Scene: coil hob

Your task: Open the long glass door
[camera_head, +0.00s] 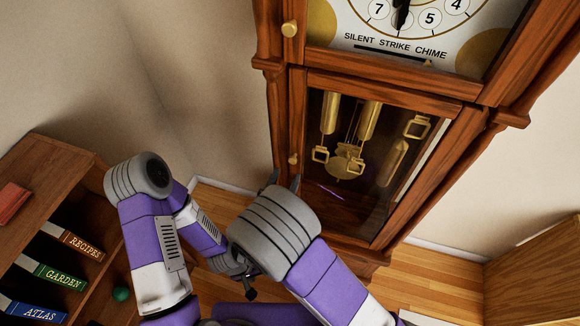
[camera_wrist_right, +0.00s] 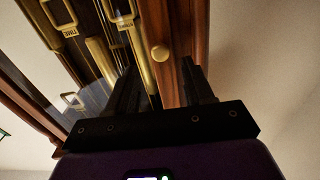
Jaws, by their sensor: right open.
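The long glass door (camera_head: 403,163) is the lower wood-framed door of a tall clock, and it looks shut. Brass weights (camera_head: 368,120) and a pendulum (camera_head: 344,163) show behind its glass. A small round brass knob (camera_head: 293,158) sits on the door's left stile. My right gripper (camera_head: 284,181) is just below the knob, partly hidden by my own wrist. In the right wrist view my right gripper (camera_wrist_right: 160,82) is open and empty, and the knob (camera_wrist_right: 160,53) shows beyond the gap between its fingers. My left gripper (camera_head: 247,283) hangs low, mostly hidden behind my right arm.
The upper dial door has its own brass knob (camera_head: 290,29). A low wooden bookcase (camera_head: 62,176) with labelled books and a green ball (camera_head: 121,294) stands at the left. Another wooden piece (camera_head: 540,275) is at the lower right. Bare wall lies left of the clock.

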